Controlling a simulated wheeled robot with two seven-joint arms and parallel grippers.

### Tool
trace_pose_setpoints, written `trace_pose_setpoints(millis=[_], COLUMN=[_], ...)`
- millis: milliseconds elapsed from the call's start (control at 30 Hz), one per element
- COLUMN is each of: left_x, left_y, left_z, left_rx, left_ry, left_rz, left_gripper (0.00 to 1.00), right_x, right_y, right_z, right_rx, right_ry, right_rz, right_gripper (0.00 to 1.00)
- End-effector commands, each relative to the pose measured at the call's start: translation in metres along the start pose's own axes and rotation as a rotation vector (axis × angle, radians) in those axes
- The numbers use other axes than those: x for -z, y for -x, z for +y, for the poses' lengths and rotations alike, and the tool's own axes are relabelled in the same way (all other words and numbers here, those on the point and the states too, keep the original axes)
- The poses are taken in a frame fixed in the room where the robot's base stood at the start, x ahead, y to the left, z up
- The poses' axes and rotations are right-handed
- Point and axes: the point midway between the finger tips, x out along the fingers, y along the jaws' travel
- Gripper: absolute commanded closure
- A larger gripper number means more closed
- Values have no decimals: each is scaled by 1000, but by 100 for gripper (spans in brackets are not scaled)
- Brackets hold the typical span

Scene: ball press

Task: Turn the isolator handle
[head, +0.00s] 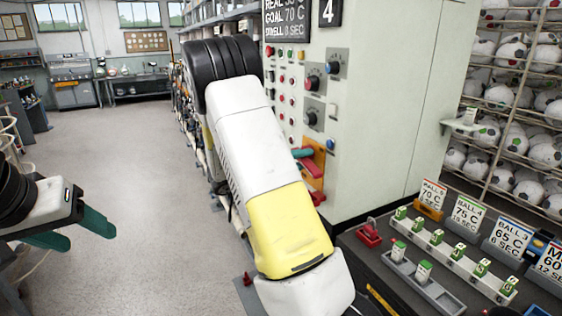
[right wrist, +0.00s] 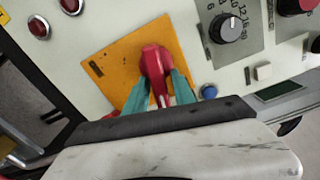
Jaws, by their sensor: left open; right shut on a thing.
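The isolator handle (right wrist: 154,62) is red and sits on an orange plate (right wrist: 108,66) on the machine's panel. In the right wrist view my right gripper (right wrist: 158,86) has its teal fingers on either side of the handle, shut on it. In the head view the orange plate (head: 318,152) and part of the red handle (head: 312,168) show beside my right gripper (head: 306,160), mostly hidden behind my right arm. My left gripper (head: 84,236) is open and empty at the left, over the floor and away from the machine.
The panel carries dark knobs (right wrist: 229,27), red buttons and a blue button (right wrist: 209,91). A dark bench (head: 392,278) at the lower right holds a red padlock-like object (head: 369,235), trays of green-topped blocks and temperature cards. Ball racks (head: 520,110) stand behind. The floor at left is clear.

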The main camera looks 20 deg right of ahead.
Motion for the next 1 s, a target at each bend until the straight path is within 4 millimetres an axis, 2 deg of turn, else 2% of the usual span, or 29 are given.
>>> trace_pose_setpoints(millis=[400,967,1000], left_x=[0,0,0], left_y=[0,0,0], left_z=[0,0,0], left_rx=[0,0,0], left_ry=[0,0,0], left_rz=[0,0,0], left_gripper=[40,40,40], right_x=[-1,-2,-2], right_y=[1,1,1], right_z=[-4,-5,-5], right_rx=[-1,-1,-1], right_ry=[201,234,234], right_rz=[-3,-4,-4], right_gripper=[100,100,67])
